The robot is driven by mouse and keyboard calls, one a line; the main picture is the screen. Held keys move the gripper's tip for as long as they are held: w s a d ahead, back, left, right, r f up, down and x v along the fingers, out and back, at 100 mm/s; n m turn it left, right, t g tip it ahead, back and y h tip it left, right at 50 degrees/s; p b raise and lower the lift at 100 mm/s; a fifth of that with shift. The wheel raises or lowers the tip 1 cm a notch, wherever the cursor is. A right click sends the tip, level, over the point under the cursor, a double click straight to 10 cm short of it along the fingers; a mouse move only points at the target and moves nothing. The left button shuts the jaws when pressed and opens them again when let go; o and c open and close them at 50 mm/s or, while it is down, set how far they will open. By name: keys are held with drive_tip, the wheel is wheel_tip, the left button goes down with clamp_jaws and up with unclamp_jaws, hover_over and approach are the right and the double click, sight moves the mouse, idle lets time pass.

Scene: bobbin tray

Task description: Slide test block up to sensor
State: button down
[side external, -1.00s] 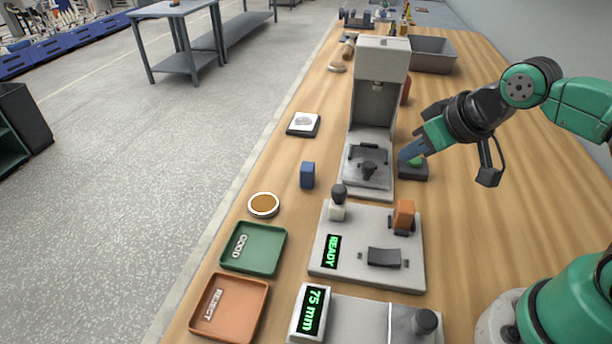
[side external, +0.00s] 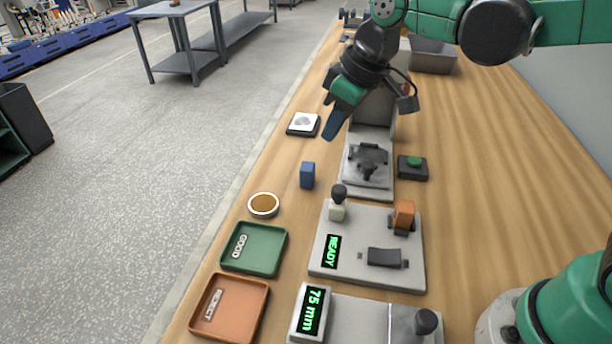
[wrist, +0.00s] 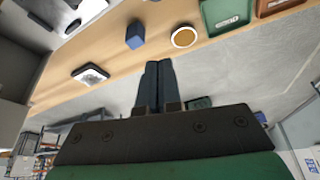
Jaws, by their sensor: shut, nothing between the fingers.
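A small blue block (side external: 307,175) stands upright on the wooden bench, left of the grey press stand (side external: 368,172). It also shows in the wrist view (wrist: 135,36), beyond my fingertips and to their left. My gripper (side external: 333,130) is shut and empty, raised above the bench near the press, up and right of the blue block in the side view. Its closed fingers also show in the wrist view (wrist: 160,68). An orange block (side external: 404,214) sits on a plate (side external: 340,265) with a READY display. A second unit (side external: 360,322) reads 75 mm and has a dark knob. I cannot tell which part is the sensor.
A green GOOD tray (side external: 272,262), an orange REJECT tray (side external: 262,308) and a round brown-topped dish (side external: 263,205) line the left bench edge. A white-topped pad (side external: 303,123) lies farther back. A green button box (side external: 413,167) sits right of the press.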

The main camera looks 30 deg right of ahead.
drive_tip(key=shift+w+a+f, duration=0.1)
drive_tip(key=shift+w+a, duration=0.25)
drive_tip(key=shift+a, duration=0.1)
hover_over(327, 210)
drive_tip(key=w+a, duration=0.2)
drive_tip(key=w, duration=0.2)
drive_tip(key=f, duration=0.9)
drive_tip(key=shift+s+f, duration=0.25)
drive_tip(key=shift+f, duration=0.1)
drive_tip(key=s, duration=0.1)
drive_tip(key=s+d, duration=0.1)
drive_tip(key=shift+s+d+r, duration=0.1)
drive_tip(key=shift+s+d, duration=0.15)
drive_tip(key=shift+s, duration=0.05)
drive_tip(key=shift+s+d, duration=0.2)
drive_tip(key=shift+s, duration=0.15)
